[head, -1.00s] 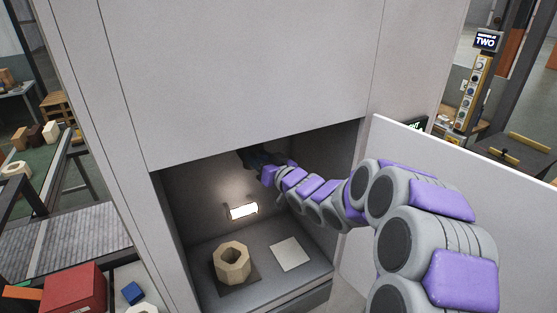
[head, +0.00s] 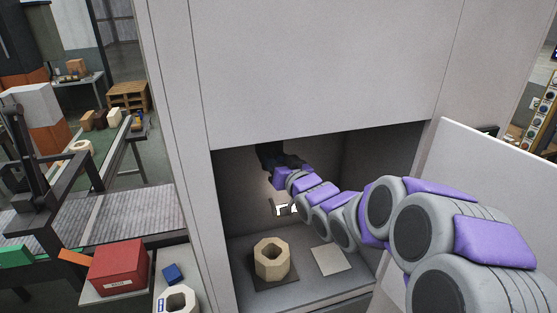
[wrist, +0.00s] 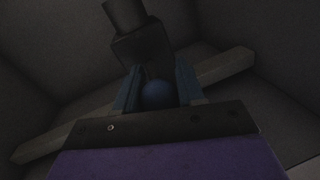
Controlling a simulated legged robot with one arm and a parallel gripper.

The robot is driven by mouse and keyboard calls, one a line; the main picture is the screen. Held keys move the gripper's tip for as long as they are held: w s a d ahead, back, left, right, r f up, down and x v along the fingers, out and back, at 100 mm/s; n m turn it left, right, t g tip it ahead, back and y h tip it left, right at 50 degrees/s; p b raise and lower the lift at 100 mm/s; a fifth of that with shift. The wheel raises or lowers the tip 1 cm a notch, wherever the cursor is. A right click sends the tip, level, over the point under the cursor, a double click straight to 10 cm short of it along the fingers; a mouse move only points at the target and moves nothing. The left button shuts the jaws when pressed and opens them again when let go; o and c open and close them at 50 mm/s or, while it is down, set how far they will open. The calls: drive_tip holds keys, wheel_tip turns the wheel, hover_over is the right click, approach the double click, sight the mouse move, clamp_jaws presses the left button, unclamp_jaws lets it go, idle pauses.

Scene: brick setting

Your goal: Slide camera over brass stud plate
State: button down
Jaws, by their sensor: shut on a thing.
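My gripper (head: 272,158) reaches into the open cabinet bay, high up near its upper edge, where it is dark. In the wrist view my gripper (wrist: 157,68) is shut, its two blue-grey fingers on either side of a dark boxy thing with a cylindrical end, which looks like the camera (wrist: 142,48). A round blue ball (wrist: 157,94) shows between the fingers. A pale bar (wrist: 225,66) runs slantwise behind the camera. I cannot make out a brass stud plate in either view.
On the bay floor stand a hollow tan octagonal block (head: 271,260) on a dark pad and a pale square plate (head: 331,260). A light (head: 283,209) on the back wall is partly hidden by my arm.

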drive_tip(key=c, duration=1)
unclamp_jaws()
drive_tip(key=shift+s+a+f, duration=0.1)
drive_tip(key=shift+a+f, duration=0.05)
drive_tip(key=shift+f, duration=0.15)
drive_tip(key=shift+o, duration=1.4)
drive_tip(key=shift+a, duration=0.15)
drive_tip(key=shift+a+r, duration=0.1)
drive_tip(key=shift+s+d, duration=0.3)
drive_tip(key=shift+d, duration=0.15)
drive_tip(key=b+v, duration=0.7)
drive_tip(key=v, duration=0.9)
drive_tip(key=shift+s, duration=0.15)
drive_tip(key=shift+a, duration=0.1)
